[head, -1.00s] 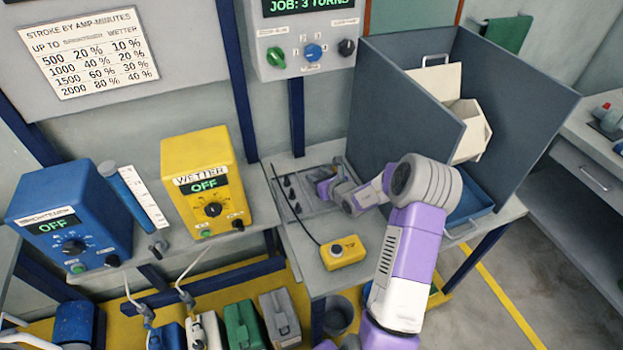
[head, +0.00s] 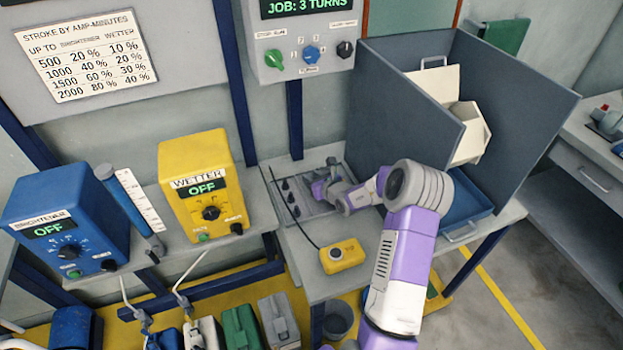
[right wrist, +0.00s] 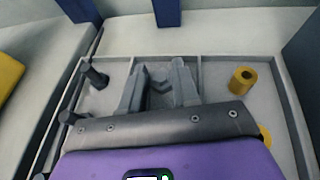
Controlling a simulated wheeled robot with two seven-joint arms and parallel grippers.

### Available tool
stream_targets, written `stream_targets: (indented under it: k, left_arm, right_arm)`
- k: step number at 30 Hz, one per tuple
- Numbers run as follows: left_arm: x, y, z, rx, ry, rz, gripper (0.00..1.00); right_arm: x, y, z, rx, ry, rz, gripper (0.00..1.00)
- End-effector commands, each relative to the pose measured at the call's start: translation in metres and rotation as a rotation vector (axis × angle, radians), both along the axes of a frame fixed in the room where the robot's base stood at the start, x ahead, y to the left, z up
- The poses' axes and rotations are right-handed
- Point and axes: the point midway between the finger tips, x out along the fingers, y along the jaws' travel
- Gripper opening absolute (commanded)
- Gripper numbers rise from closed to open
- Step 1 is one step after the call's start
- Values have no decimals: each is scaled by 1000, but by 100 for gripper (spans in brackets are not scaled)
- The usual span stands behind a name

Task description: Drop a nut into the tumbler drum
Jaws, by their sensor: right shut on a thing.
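My right gripper (right wrist: 158,84) is low over the middle of a grey divided parts tray (head: 318,211). In the right wrist view its two fingers are shut on a small dark grey piece (right wrist: 160,86), apparently a nut; the fingers hide part of it. In the head view the gripper (head: 322,186) is small and its hold is hard to see. The cream, many-sided tumbler drum (head: 472,150) sits inside a grey-walled enclosure at the right, with an open-looking side. My left gripper is not in view.
A yellow button box (head: 344,256) lies in front of the tray. The enclosure's grey wall (head: 405,110) stands between tray and drum. A blue tray (head: 462,207) lies below the drum.

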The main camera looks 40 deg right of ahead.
Motion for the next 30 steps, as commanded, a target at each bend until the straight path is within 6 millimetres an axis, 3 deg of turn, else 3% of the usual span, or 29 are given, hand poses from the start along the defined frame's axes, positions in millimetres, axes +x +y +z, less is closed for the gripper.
stream_targets:
  k: [15, 30]
  left_arm:
    - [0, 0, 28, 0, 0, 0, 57]
    - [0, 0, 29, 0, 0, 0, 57]
  right_arm:
    - [0, 0, 90, -4, -3, 2, 0]
    - [0, 0, 99, -1, -1, 0, 0]
